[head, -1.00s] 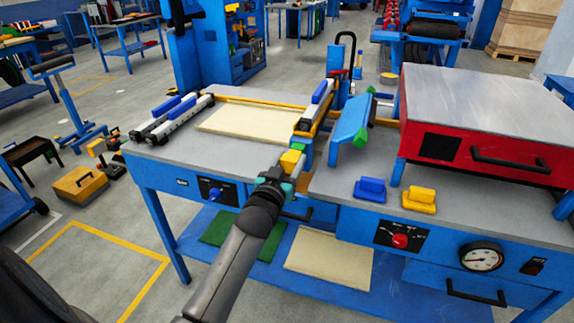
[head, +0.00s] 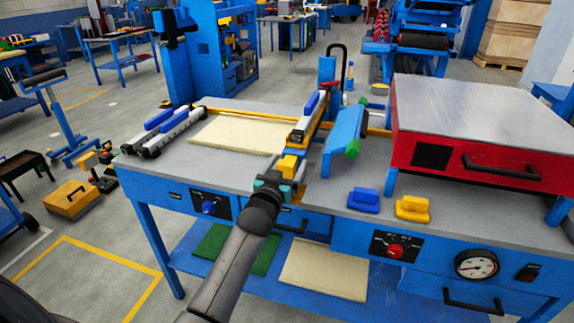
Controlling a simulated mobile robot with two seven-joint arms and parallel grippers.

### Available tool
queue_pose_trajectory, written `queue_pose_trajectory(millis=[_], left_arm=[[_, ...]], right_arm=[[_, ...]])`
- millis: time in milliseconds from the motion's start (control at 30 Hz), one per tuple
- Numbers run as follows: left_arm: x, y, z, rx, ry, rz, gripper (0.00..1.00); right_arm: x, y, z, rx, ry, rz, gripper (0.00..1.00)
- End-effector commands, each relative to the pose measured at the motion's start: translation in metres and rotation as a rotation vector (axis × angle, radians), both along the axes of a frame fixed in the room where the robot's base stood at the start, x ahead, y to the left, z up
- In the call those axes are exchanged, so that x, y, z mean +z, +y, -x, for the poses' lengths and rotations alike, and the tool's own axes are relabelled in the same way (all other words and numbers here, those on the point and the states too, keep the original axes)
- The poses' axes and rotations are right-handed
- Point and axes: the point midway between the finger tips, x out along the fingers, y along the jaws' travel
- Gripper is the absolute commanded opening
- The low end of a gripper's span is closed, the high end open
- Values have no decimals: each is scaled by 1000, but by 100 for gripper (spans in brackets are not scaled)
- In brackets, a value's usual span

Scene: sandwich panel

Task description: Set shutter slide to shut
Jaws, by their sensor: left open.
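A yellow block (head: 288,165), which looks like the knob of the shutter slide, is near the front edge of the bench, left of the tilted blue plate. My left gripper (head: 277,186) reaches in from the bottom and is open, with its teal-tipped fingers close against the near side of the block. I cannot tell whether they touch it. The gripper hides the block's lower part and most of the slide track. My right gripper is not in view.
The blue plate with green ends (head: 343,135) stands just right of the gripper. A cream sheet (head: 238,134) lies behind to the left. Blue (head: 363,200) and yellow (head: 412,208) handles and a red box (head: 460,160) are to the right.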

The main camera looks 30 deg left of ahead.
Motion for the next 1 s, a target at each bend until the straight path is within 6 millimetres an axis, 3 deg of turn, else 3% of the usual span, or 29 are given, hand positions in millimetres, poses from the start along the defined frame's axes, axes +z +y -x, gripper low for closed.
queue_pose_trajectory(millis=[200,367,700,1000], left_arm=[[-1,-1,3,0,1,0,85],[0,-5,18,0,2,1,85],[0,-18,75,1,4,2,85],[0,-30,124,0,2,1,85]], right_arm=[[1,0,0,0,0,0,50],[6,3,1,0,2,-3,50],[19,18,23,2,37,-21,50],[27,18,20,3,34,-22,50]])
